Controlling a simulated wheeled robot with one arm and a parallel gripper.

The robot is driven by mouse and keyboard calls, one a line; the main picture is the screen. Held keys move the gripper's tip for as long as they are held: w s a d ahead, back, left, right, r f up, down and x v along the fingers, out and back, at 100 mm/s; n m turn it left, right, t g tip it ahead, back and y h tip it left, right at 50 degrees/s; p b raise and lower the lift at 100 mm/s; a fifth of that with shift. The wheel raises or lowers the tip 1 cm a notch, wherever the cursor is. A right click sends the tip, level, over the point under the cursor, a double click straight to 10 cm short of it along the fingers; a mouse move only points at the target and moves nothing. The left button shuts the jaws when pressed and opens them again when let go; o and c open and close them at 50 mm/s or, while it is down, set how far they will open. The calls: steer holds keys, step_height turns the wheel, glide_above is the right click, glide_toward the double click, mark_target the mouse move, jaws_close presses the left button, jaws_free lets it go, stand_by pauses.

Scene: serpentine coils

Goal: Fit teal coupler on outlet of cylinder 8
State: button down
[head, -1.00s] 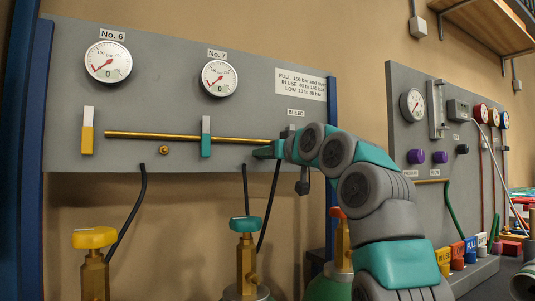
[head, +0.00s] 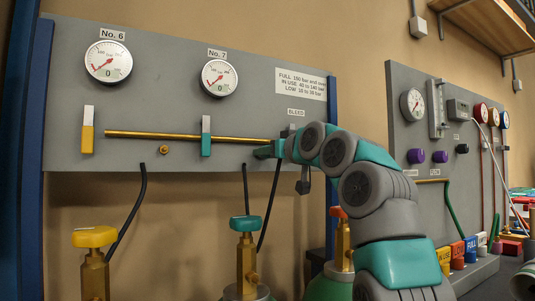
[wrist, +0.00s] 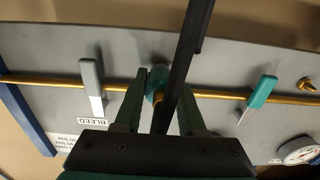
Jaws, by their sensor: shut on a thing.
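My gripper (head: 262,152) is in front of the right part of the panel's brass pipe in the head view. In the wrist view my gripper (wrist: 163,76) is shut on a small teal coupler (wrist: 156,80) with a brass part below it. A black hose (wrist: 185,50) crosses in front of the coupler and hides part of it. In the head view a green cylinder (head: 325,289) with an orange handwheel (head: 338,212) and brass valve stands partly behind my arm. No number shows on it and I cannot see its outlet.
The grey panel (head: 75,60) carries two gauges, No. 6 and No. 7, a brass pipe (head: 165,135) and levers. A teal-wheeled valve (head: 245,224) and a yellow-wheeled valve (head: 95,237) stand below, with black hoses hanging near. A second panel (head: 400,80) stands at right.

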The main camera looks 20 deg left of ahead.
steer(key=shift+b+v, duration=1.45)
steer(key=shift+v, duration=0.85)
